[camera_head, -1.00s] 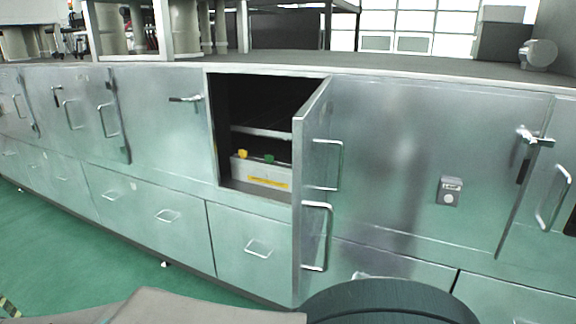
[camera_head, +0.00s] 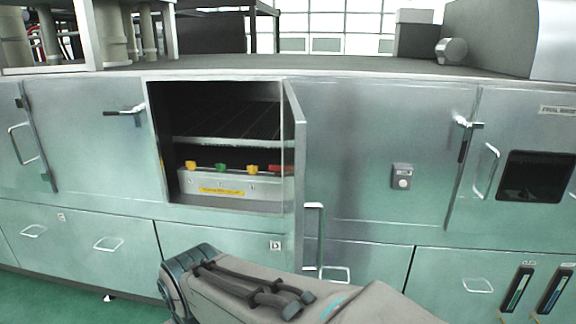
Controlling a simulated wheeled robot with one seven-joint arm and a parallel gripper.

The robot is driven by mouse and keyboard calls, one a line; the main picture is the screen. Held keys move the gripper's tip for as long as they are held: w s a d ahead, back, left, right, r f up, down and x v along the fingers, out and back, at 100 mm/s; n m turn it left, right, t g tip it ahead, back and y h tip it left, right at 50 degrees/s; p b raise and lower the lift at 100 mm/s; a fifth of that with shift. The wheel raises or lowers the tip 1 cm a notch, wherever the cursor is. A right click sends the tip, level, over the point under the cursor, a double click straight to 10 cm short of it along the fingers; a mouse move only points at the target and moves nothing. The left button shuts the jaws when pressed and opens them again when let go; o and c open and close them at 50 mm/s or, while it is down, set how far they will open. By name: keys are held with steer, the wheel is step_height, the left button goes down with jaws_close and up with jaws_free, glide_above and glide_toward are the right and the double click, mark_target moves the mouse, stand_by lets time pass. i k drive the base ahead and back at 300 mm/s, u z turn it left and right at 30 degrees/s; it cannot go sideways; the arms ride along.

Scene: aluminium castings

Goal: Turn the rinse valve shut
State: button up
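An open cabinet compartment shows left of the middle. Inside it, a row of small coloured handles stands on a pale box (camera_head: 217,182) with a yellow label. They are a yellow handle (camera_head: 190,166), a green handle (camera_head: 221,168), another yellow handle (camera_head: 252,169) and a red handle (camera_head: 274,169) at the right, close to the open door. I cannot tell which of them is the rinse valve, as the label is too small to read. My arm crosses the bottom of the view, below the compartment. My gripper is not in view.
The compartment's door (camera_head: 294,180) stands open toward me at its right side. A shelf (camera_head: 225,142) runs above the handles. Lever latches (camera_head: 125,111) and bar handles (camera_head: 490,170) stick out from neighbouring doors. A small grey box (camera_head: 402,178) is mounted right of the open door.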

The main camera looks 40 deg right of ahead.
mark_target(276, 168)
steer(key=z, duration=0.7)
steer(key=k, duration=0.65)
steer(key=u, duration=0.9)
steer(key=i, duration=0.75)
steer(key=z, duration=0.5)
steer(key=i, duration=0.9)
steer(key=z, duration=0.9)
